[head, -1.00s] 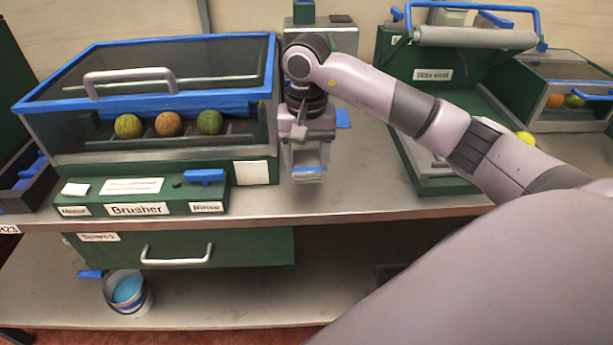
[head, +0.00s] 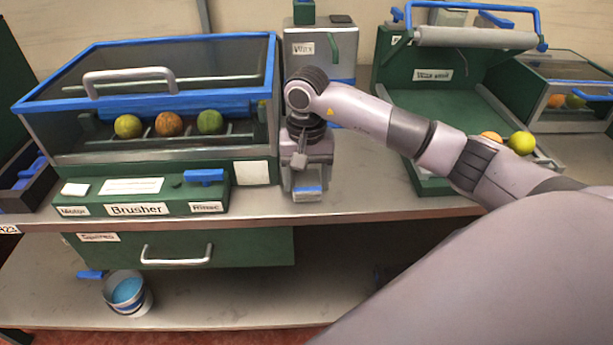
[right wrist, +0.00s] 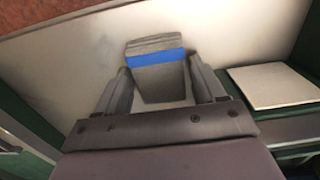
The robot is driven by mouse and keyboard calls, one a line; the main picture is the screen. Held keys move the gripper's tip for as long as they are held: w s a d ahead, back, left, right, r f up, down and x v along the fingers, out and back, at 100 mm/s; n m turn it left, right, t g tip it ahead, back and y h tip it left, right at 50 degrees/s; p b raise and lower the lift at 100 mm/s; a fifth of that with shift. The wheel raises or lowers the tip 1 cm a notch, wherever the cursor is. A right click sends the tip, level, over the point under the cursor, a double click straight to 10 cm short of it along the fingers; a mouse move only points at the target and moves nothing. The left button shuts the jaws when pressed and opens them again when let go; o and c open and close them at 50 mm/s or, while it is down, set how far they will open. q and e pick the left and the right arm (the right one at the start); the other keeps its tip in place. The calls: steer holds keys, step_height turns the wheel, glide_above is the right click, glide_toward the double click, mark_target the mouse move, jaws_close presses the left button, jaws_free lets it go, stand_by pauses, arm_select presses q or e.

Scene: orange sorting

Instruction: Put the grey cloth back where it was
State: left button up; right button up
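The grey cloth (head: 308,197) with a blue stripe is below my right gripper (head: 307,180), near the front edge of the bench, just right of the Brusher. In the right wrist view the folded cloth (right wrist: 158,85) sits between the two fingers of my right gripper (right wrist: 160,80), which close on its sides. I cannot tell whether its underside touches the bench top. My left gripper is not in view.
The Brusher's control box (head: 140,197) stands close on the left, with several fruits behind in its blue-rimmed case. A grey canister (head: 320,60) stands behind my gripper. The green sloped unit (head: 440,100) is right. Bare bench (head: 365,195) lies between.

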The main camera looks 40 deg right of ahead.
mark_target(307, 181)
steer(key=shift+r, duration=0.25)
step_height(307, 181, up, 12)
stand_by(0.4)
steer(key=shift+s+f, duration=0.1)
stand_by(0.5)
